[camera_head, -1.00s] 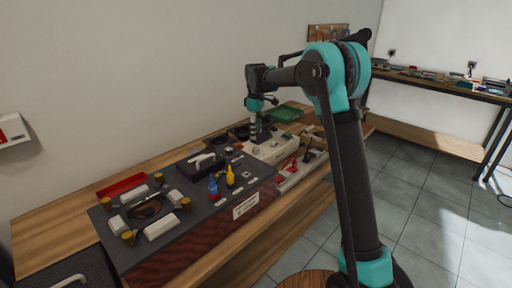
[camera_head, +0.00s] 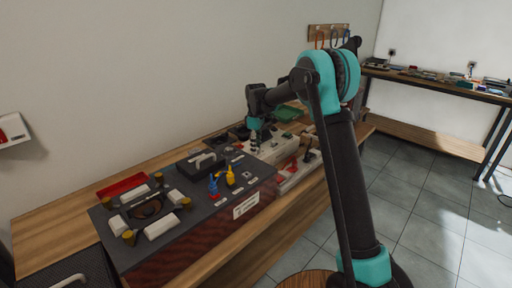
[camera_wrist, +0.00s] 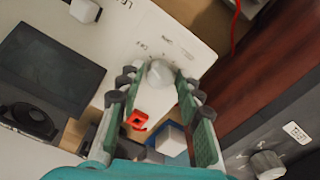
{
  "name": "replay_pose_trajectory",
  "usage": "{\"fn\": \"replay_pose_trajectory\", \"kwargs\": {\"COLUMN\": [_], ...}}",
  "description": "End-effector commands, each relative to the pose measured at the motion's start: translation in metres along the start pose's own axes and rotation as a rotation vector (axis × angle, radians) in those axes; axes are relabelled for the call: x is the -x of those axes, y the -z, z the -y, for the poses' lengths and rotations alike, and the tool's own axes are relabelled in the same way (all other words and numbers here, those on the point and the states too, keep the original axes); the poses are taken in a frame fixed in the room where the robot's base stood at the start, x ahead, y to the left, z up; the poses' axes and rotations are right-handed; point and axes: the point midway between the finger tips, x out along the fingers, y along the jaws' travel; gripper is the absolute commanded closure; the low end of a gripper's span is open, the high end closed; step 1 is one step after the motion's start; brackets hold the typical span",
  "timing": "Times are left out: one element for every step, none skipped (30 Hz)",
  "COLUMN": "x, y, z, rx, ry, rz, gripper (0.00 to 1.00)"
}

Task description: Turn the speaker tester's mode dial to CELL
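A cream-coloured device panel (camera_wrist: 108,42) fills much of the wrist view, with a dark rectangular screen or plate (camera_wrist: 52,65) at the left. A round whitish knob (camera_wrist: 160,73) on this panel has small labels around it, too small to read. My gripper (camera_wrist: 158,77) is open, its two green-padded fingers on either side of the knob; I cannot tell if they touch it. In the head view my gripper (camera_head: 255,144) points down at the cream device (camera_head: 287,144) on the bench. Which label the knob points to cannot be told.
A dark grey panel with a grey knob (camera_wrist: 267,164) lies at lower right in the wrist view. A red clip (camera_wrist: 138,120) and a white-and-blue block (camera_wrist: 171,141) sit below the fingers. Blue and yellow tools (camera_head: 229,176) stand on the dark panel (camera_head: 215,211).

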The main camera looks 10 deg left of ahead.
Motion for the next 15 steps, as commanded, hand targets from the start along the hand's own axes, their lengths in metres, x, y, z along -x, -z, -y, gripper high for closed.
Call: {"fn": "replay_pose_trajectory", "kwargs": {"x": [0.0001, 0.0001, 0.0001, 0.0001, 0.0001, 0.0002, 0.0002, 0.0002, 0.0002, 0.0002, 0.0002, 0.0002, 0.0002, 0.0002, 0.0003], "y": [0.0000, 0.0000, 0.0000, 0.0000, 0.0000, 0.0000, 0.0000, 0.0000, 0.0000, 0.0000, 0.0000, 0.0000, 0.0000, 0.0000, 0.0000], "z": [0.0000, 0.0000, 0.0000, 0.0000, 0.0000, 0.0000, 0.0000, 0.0000, 0.0000, 0.0000, 0.0000, 0.0000, 0.0000, 0.0000, 0.0000], "rx": [0.000, 0.000, 0.000, 0.000, 0.000, 0.000, 0.000, 0.000, 0.000, -0.001, -0.002, -0.005, -0.009, -0.014, -0.022], "ry": [0.000, 0.000, 0.000, 0.000, 0.000, 0.000, 0.000, 0.000, 0.000, 0.000, 0.000, 0.000, 0.000, 0.000, 0.000], "rz": [0.000, 0.000, 0.000, 0.000, 0.000, 0.000, 0.000, 0.000, 0.000, 0.000, 0.000, 0.000, 0.000, 0.000, 0.000], "gripper": [0.74, 0.78, 0.83, 0.87, 0.91, 0.95, 0.99, 1.00, 1.00, 1.00, 1.00, 1.00, 1.00, 1.00, 1.00]}}
